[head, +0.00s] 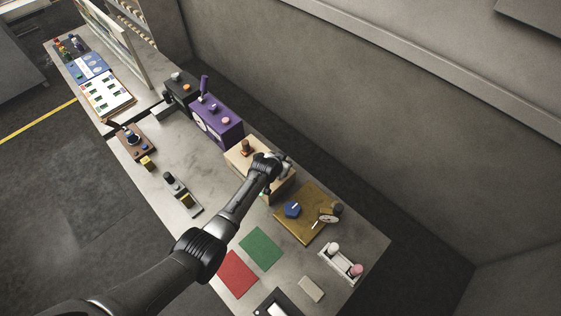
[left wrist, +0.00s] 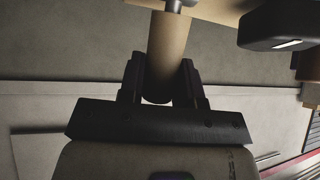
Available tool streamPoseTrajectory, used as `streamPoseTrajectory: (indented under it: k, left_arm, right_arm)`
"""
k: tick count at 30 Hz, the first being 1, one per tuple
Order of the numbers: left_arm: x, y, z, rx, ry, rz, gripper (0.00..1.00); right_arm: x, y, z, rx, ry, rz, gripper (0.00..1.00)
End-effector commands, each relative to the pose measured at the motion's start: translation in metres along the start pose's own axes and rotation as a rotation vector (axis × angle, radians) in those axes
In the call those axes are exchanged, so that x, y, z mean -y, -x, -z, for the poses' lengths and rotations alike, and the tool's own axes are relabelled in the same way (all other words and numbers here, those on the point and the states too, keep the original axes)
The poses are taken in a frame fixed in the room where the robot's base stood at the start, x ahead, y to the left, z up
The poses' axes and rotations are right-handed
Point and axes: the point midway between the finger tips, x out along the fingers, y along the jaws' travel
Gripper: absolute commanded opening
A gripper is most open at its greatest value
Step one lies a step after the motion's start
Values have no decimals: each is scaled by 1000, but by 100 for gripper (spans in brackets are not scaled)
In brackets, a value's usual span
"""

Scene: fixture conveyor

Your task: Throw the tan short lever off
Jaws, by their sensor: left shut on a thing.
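The tan short lever (left wrist: 168,45) shows in the left wrist view as a tan cylindrical grip on a short metal shaft at the top edge. My left gripper (left wrist: 161,72) has one finger on each side of this grip and is shut on it. In the head view my left gripper (head: 272,160) is at the top of a tan box (head: 240,160). There my gripper and wrist hide the lever, so its throw position cannot be told. My right gripper is not in view.
A brown knob (head: 246,147) stands on the tan box beside my gripper. A purple box (head: 217,125) with controls is behind it to the left. An ochre panel (head: 292,222) with a blue knob is to the right. Green (head: 260,248) and red (head: 238,274) mats lie in front.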

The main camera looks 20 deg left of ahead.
Motion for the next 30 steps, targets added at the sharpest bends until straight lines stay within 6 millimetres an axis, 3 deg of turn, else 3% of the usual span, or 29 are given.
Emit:
streamPoseTrajectory:
  k: [23, 24, 30]
  left_arm:
    - [-1, -6, 2, 90, -17, 7, 0]
    - [-1, -6, 2, 90, -17, 7, 33]
    - [-1, -6, 2, 89, -17, 7, 52]
  right_arm:
    - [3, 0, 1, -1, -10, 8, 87]
    - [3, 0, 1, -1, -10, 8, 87]
    - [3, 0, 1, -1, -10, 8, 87]
